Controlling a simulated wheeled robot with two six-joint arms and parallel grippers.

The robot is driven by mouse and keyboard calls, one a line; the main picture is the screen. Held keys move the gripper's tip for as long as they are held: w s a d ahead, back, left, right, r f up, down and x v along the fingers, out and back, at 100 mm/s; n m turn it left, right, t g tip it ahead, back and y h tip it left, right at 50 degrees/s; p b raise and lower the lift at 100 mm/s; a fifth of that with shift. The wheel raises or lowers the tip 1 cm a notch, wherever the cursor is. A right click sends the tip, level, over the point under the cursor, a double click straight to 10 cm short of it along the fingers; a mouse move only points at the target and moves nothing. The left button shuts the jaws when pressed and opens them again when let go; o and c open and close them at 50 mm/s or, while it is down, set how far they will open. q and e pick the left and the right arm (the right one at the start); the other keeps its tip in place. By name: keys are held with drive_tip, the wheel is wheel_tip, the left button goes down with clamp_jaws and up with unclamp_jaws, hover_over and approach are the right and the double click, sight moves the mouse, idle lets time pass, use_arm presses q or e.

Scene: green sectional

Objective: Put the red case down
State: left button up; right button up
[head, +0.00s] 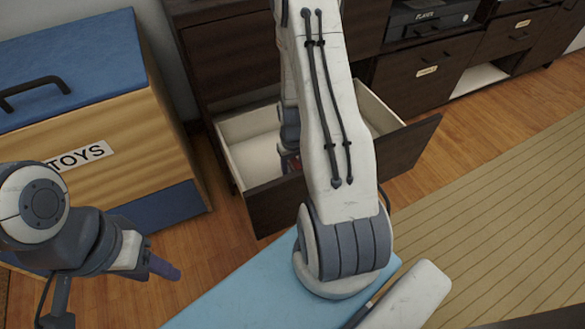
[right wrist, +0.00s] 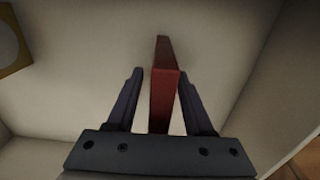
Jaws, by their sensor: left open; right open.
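The red case (right wrist: 165,85) stands on its narrow edge on the pale floor of the open drawer (head: 250,152) in the right wrist view. My right gripper (right wrist: 162,98) is open, one finger on each side of the case, with a visible gap at the left finger and a narrower one at the right. In the head view my right arm reaches down into the drawer and hides most of the case and gripper; only a small reddish patch shows there. My left gripper (head: 160,266) is open and empty at the lower left, away from the drawer.
A blue and wooden toy chest (head: 95,130) stands left of the drawer. A dark cabinet (head: 425,75) runs along the back. The drawer walls surround my right gripper. A tan object (right wrist: 14,42) shows at the wrist view's upper left. A striped rug (head: 500,210) lies right.

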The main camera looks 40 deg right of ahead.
wheel_tip(320, 180, up, 12)
drive_tip(key=p, duration=0.6)
drive_tip(key=shift+r+p, duration=0.15)
drive_tip(key=shift+p, duration=0.2)
drive_tip(key=a+r+n, duration=0.2)
drive_tip(key=a+r, duration=0.4)
drive_tip(key=a, duration=0.3)
drive_tip(key=a+r+n, duration=0.3)
drive_tip(key=a+r, duration=0.3)
drive_tip(key=a, duration=0.3)
drive_tip(key=s+a+r+n, duration=0.2)
drive_tip(key=s+a+r, duration=0.2)
drive_tip(key=s+a, duration=0.2)
drive_tip(key=s+a+r+n+y, duration=0.1)
drive_tip(key=s+a+r+n, duration=0.2)
drive_tip(key=s+a, duration=0.3)
drive_tip(key=s+r, duration=0.1)
drive_tip(key=s, duration=0.2)
drive_tip(key=shift+s, duration=0.3)
drive_tip(key=shift+r, duration=0.1)
wheel_tip(320, 180, up, 38)
drive_tip(key=p, duration=3.8)
